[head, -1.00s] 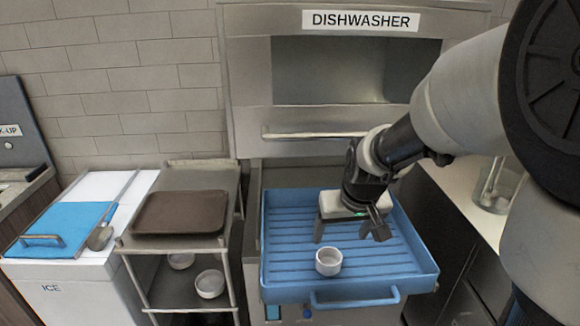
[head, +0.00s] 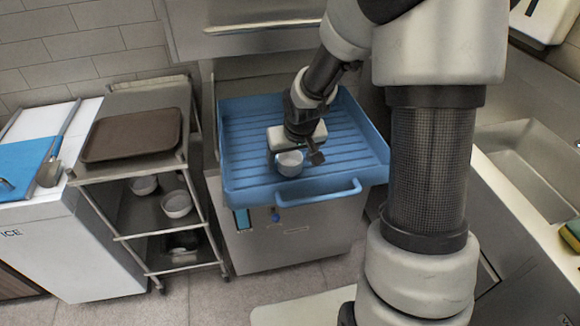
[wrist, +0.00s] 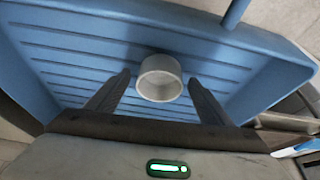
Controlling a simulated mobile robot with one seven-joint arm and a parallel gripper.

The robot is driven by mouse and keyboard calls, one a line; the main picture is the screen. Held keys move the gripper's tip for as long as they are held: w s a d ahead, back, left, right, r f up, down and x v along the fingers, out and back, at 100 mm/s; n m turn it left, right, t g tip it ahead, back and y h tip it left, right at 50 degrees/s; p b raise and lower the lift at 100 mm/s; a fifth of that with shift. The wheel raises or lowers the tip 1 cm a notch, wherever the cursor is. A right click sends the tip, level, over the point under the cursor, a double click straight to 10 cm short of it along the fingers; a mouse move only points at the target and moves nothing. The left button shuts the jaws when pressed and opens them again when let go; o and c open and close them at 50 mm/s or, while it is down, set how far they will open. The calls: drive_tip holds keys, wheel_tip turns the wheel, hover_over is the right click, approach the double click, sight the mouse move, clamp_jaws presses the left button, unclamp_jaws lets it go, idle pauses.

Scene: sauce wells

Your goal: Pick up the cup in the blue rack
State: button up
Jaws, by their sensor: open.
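A small white cup (head: 290,163) sits upright in the blue rack (head: 262,191), near the rack's front edge. It also shows in the wrist view (wrist: 160,78), centred just beyond and between the fingertips. My gripper (head: 292,160) is open over the rack, with its fingers close to the cup. In the wrist view the two dark fingers of my gripper (wrist: 158,84) point toward the cup, one on each side, with a gap to it on both sides. The cup's inside shows partly; nothing is held.
The rack has raised walls and a front handle (head: 330,192). To the left stands a metal cart with a brown tray (head: 132,134) on top and white bowls (head: 177,203) on its lower shelf. A sink (head: 530,170) is at the right.

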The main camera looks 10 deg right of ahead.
drive_tip(key=shift+x, duration=1)
drive_tip(key=shift+r, duration=0.1)
drive_tip(key=shift+c, duration=0.3)
drive_tip(key=c, duration=1.1)
drive_tip(key=shift+r, duration=0.1)
